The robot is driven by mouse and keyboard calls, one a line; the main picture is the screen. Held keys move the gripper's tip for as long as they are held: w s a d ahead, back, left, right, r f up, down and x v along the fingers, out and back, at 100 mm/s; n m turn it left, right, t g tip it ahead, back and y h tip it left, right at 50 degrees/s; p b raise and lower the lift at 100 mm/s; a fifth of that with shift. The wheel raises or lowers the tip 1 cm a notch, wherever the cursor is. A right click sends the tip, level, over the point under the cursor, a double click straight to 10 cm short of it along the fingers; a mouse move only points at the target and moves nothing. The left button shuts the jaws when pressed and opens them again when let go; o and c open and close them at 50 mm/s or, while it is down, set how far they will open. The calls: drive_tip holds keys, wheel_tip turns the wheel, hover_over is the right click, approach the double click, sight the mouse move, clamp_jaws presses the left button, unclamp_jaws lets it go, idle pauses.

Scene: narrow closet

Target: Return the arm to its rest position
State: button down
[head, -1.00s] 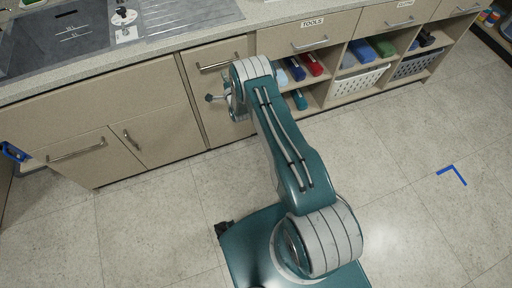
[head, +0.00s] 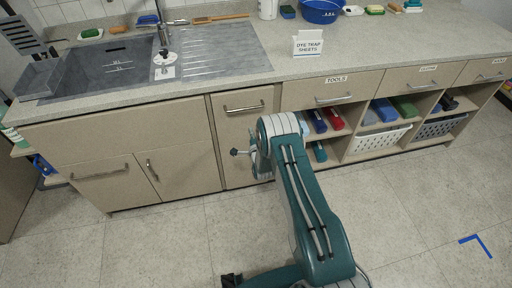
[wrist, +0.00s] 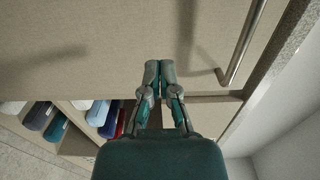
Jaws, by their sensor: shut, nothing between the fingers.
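My gripper (wrist: 159,72) is shut and empty in the wrist view, its two fingertips together in front of a beige cabinet front. In the head view my arm reaches out toward the cabinets, and my gripper (head: 238,153) shows small at its far end, in front of the narrow door under the counter. Most of the wrist is hidden behind the arm's end joint there. A metal bar handle (wrist: 243,45) is to the right of the fingers in the wrist view, apart from them.
The counter (head: 390,45) with a sink (head: 100,68) runs along the back. A white sign (head: 308,43) and a blue bowl (head: 322,10) stand on it. Open shelves with a white basket (head: 377,143) are right of the arm. The tiled floor (head: 420,205) is clear at right.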

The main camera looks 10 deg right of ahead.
drive_tip(key=s, duration=0.7)
drive_tip(key=w+r+n+g, duration=0.3)
drive_tip(key=r+n, duration=0.1)
drive_tip(key=r, duration=1.2)
drive_tip(key=s+r+n+g, duration=0.3)
drive_tip(key=s+r+n, duration=0.3)
drive_tip(key=r, duration=0.8)
drive_tip(key=s+r+n+g, duration=0.2)
drive_tip(key=s+r, duration=0.3)
drive_tip(key=s, duration=0.3)
drive_tip(key=s+r+n+g, duration=0.1)
drive_tip(key=s+r, duration=0.3)
drive_tip(key=s, duration=0.4)
drive_tip(key=s+r+n+g, duration=0.1)
drive_tip(key=s+n+g, duration=0.2)
drive_tip(key=s, duration=1.6)
drive_tip(key=shift+s+a+r+n, duration=0.25)
drive_tip(key=shift+a+r+n, duration=0.05)
drive_tip(key=shift+n, duration=0.7)
